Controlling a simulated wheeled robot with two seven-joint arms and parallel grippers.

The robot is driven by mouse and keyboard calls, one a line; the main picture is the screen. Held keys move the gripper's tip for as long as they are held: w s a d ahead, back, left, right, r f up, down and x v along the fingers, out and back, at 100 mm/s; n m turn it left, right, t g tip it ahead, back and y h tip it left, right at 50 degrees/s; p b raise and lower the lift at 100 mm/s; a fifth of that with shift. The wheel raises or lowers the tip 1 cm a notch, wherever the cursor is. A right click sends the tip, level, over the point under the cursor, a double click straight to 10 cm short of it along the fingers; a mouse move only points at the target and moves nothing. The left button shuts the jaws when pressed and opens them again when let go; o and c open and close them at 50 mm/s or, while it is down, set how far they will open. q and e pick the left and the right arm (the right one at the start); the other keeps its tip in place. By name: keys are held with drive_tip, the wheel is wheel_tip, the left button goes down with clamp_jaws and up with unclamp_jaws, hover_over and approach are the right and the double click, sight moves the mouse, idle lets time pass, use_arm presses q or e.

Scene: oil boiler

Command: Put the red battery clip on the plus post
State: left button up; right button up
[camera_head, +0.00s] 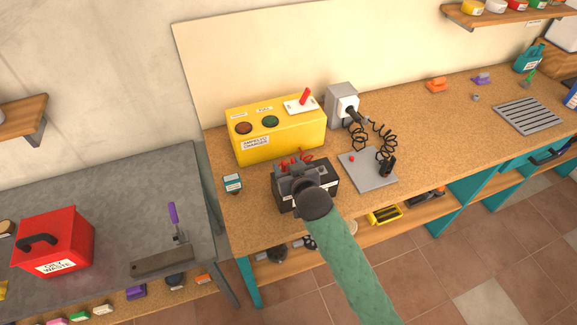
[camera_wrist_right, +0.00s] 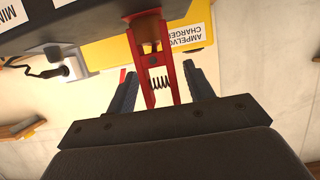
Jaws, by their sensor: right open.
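My right gripper (camera_wrist_right: 160,90) is open, with one finger on each side of the clip's handles. In the head view my right gripper (camera_head: 306,178) is over the black battery (camera_head: 328,182), and hides much of its top. Red bits show just behind it. My left gripper is not in view.
The yellow charger (camera_head: 290,138) stands behind the battery. A grey socket box (camera_head: 341,105) with coiled black cables stands right of it. A grey plate (camera_head: 366,177) holds a black clip (camera_head: 388,166). A small teal-and-white box (camera_head: 233,183) lies left of the battery.

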drive_tip(key=shift+s+d+b, duration=0.25)
drive_tip(key=shift+s+b, duration=0.25)
drive_tip(key=shift+s, duration=0.15)
drive_tip(key=shift+s+d+r, duration=0.15)
drive_tip(key=shift+s+r, duration=0.1)
drive_tip(key=shift+s, duration=0.25)
use_arm(q)
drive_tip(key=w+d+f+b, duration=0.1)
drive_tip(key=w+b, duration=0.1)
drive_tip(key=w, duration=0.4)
drive_tip(key=shift+b, duration=0.3)
use_arm(e)
drive_tip(key=v, duration=0.5)
drive_tip(key=shift+s+r, duration=0.1)
drive_tip(key=shift+r, duration=0.15)
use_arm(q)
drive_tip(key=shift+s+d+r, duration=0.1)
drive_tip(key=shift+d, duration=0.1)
